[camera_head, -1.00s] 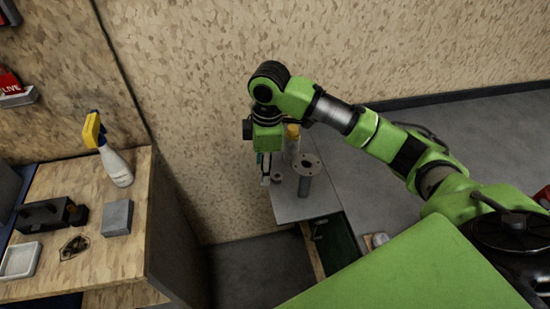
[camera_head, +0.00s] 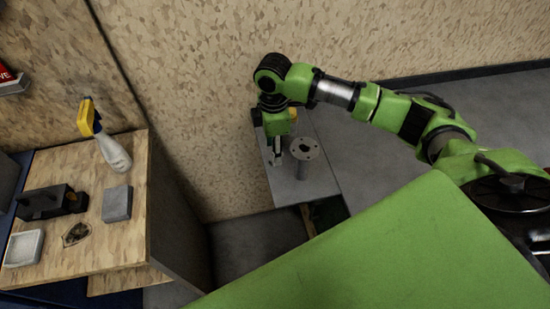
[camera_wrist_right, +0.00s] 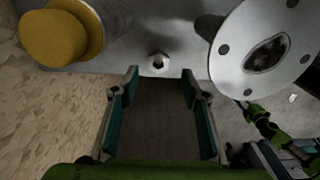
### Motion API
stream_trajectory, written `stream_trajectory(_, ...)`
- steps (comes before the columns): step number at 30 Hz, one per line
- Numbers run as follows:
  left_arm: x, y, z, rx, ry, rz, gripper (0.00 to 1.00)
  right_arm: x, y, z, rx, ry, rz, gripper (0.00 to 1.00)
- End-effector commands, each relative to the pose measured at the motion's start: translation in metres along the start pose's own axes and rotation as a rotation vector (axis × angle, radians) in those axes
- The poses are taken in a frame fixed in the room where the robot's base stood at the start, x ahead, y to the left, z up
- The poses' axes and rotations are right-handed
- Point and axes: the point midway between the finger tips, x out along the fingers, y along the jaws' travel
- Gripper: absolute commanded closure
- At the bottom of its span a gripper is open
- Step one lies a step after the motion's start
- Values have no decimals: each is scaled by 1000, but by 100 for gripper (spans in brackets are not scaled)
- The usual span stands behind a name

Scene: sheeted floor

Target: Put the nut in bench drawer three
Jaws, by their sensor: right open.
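The nut (camera_wrist_right: 158,63), a small pale hexagonal piece with a dark hole, lies on the grey metal surface in the right wrist view. It sits just beyond my right gripper's fingertips (camera_wrist_right: 160,80), roughly centred between them. The right gripper is open, with nothing between its fingers. In the head view the right gripper (camera_head: 277,150) points down at the narrow grey table (camera_head: 318,178), left of a flanged post; I cannot make out the nut there. My left gripper is out of view. No drawer can be clearly identified.
The grey flanged post (camera_head: 303,150) stands close right of the gripper; a yellow-capped cylinder (camera_wrist_right: 55,38) stands close left in the wrist view. A wooden bench (camera_head: 125,235) at left holds a spray bottle (camera_head: 105,140), a grey block (camera_head: 117,203) and a white tray (camera_head: 24,248).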

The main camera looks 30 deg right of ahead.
Motion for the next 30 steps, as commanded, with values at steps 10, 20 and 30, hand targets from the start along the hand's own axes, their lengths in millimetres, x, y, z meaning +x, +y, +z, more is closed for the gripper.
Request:
stream_trajectory(10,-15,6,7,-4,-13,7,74,41,2,5,1,-2,-2,58)
stream_trajectory(20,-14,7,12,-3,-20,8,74,42,2,5,0,-2,-1,90)
stream_trajectory(30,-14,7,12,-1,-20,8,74,41,2,5,0,-1,-1,100)
